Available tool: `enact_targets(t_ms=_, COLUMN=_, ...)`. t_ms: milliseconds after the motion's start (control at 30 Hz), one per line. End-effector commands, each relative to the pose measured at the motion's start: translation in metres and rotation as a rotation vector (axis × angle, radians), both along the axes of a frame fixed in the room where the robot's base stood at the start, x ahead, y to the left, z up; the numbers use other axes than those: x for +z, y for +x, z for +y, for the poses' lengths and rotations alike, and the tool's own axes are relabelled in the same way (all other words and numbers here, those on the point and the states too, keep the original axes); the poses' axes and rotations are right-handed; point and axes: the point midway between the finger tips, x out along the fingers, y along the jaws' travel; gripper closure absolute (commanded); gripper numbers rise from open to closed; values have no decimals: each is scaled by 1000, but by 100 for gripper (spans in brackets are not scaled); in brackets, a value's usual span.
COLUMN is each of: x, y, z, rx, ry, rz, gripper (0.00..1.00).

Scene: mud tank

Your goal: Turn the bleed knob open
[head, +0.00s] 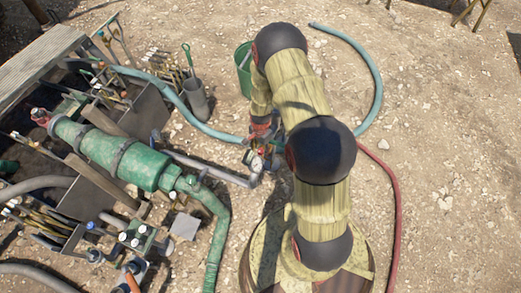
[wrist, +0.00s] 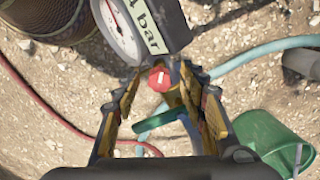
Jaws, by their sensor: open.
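A red knob (wrist: 159,79) with a pale mark on its face sits just under a round pressure gauge (wrist: 121,30) and its "4 bar" label in the wrist view. It is probably the bleed knob. My gripper (wrist: 156,80) is open, with one finger on each side of the red knob; I cannot tell whether either finger touches it. A green curved part (wrist: 163,134) shows between the fingers, below the knob. In the head view my gripper (head: 262,143) is at the gauge (head: 257,163), and my arm hides part of this area.
A green pump body (head: 120,155) with pipes stands at left. A blue hose (head: 376,75) and a red hose (head: 397,200) lie on the gravel. A green bucket (head: 243,65) stands behind my arm. Open gravel is at right.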

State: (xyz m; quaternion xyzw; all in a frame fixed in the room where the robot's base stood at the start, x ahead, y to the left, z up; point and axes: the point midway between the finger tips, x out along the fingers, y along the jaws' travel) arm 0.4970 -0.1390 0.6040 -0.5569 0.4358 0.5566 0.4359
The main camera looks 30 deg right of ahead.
Motion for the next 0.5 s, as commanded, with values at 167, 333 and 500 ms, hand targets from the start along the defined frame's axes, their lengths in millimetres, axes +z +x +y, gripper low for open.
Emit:
enact_targets(t_ms=167, x=0, y=0, z=0, rx=0, ry=0, rz=0, gripper=62)
enact_targets(t_ms=333, x=0, y=0, z=0, rx=0, ry=0, rz=1, gripper=72)
enact_targets(t_ms=500, x=0, y=0, z=0, rx=0, ry=0, rz=1, gripper=81)
